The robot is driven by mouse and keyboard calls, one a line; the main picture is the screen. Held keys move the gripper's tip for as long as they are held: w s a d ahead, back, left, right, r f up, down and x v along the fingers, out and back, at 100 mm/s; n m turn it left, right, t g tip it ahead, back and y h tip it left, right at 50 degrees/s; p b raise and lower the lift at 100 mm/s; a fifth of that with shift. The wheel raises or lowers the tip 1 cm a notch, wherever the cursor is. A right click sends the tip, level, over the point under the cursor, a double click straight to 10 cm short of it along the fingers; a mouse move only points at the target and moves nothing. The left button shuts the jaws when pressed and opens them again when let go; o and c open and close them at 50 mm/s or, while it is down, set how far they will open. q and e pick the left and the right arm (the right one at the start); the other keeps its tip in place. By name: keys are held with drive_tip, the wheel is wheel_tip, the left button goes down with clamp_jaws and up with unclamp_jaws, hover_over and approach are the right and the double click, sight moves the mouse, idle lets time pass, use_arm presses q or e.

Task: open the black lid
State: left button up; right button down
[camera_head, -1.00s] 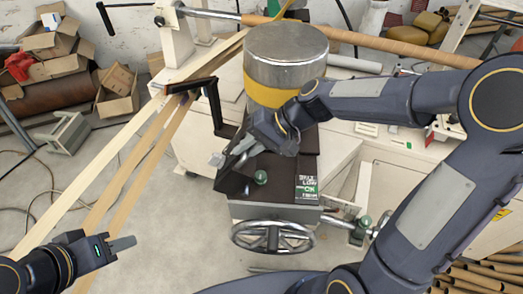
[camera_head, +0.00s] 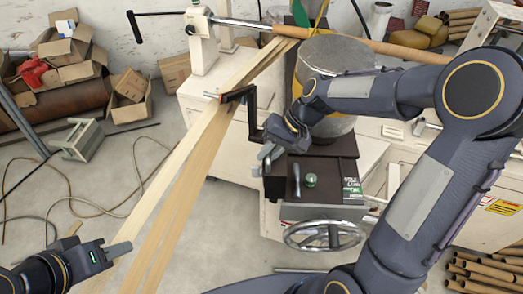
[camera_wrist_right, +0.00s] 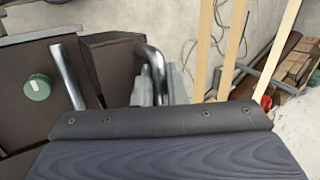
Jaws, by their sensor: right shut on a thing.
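The black lid (camera_wrist_right: 112,62) is a dark panel with a bent metal handle (camera_wrist_right: 155,62) in the right wrist view. It sits at the left of the dark machine top (camera_head: 335,171), beside a green knob (camera_head: 310,180). My right gripper (camera_head: 268,155) is at the lid's left side. Its fingers (camera_wrist_right: 160,86) are closed around the bent handle. The lid's exact tilt is hard to tell, as the gripper partly hides it. My left gripper (camera_head: 120,248) is far from the machine at lower left, holding nothing visible; its finger gap cannot be made out.
A dark crank arm (camera_head: 247,108) stands just behind my right gripper. A grey drum (camera_head: 337,60) is behind the machine top, and a handwheel (camera_head: 325,235) is in front. Pale strips (camera_head: 190,165) run diagonally at left.

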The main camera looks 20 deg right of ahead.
idle(0.3)
drive_tip(key=c, duration=1.5)
unclamp_jaws()
drive_tip(key=b+v, duration=0.1)
drive_tip(key=v, duration=0.6)
drive_tip(key=shift+d+r, duration=0.2)
drive_tip(key=shift+r, duration=0.15)
drive_tip(key=shift+s, duration=0.1)
drive_tip(key=shift+c, duration=0.3)
